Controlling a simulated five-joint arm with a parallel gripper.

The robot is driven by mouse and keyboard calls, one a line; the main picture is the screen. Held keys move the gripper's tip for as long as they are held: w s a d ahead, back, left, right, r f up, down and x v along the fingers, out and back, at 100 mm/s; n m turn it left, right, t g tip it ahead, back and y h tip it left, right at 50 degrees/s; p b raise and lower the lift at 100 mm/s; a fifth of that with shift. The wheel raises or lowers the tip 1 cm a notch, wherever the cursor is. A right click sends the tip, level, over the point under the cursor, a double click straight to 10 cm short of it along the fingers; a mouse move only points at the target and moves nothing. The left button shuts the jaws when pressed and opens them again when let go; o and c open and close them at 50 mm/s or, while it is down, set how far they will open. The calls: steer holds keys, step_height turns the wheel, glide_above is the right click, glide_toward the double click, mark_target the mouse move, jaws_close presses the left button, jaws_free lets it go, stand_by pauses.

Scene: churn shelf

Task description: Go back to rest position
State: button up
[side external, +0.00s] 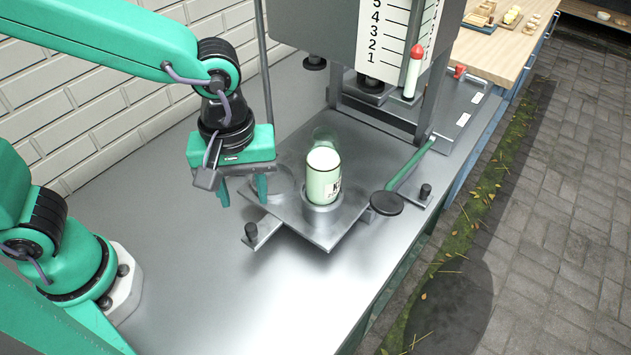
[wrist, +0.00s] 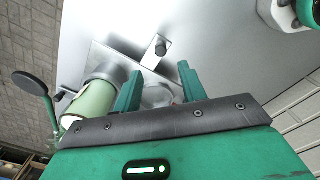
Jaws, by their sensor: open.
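My gripper (side external: 243,192) is open and empty, with its two green fingers pointing down, to the left of a pale green bottle or jar. In the wrist view my gripper (wrist: 160,88) shows its fingers spread apart with nothing between them. The pale green jar (side external: 323,178) with dark lettering stands upright on a round metal seat on a steel plate. The jar also shows in the wrist view (wrist: 92,101), to the left of the fingers and apart from them.
The steel plate (side external: 290,222) has black knobs at its corners. A green lever (side external: 412,164) with a black pad is right of the jar. A machine with a numbered scale (side external: 385,35) stands behind. The metal table (side external: 215,290) is clear in front.

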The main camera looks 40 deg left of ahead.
steer(key=shift+w+a+r, duration=0.1)
steer(key=shift+a+r, duration=0.15)
steer(key=shift+a, duration=0.2)
steer(key=s+a+r+m+t, duration=0.1)
steer(key=a+r+m, duration=0.3)
steer(key=a, duration=0.4)
steer(key=s+a+r+m+t, duration=0.1)
steer(key=a+r+m+t, duration=0.2)
steer(key=a, duration=0.6)
steer(key=shift+s+r+m+t, duration=0.15)
steer(key=shift+r+m+t, duration=0.2)
steer(key=shift+m+t, duration=0.55)
steer(key=shift+a, duration=0.1)
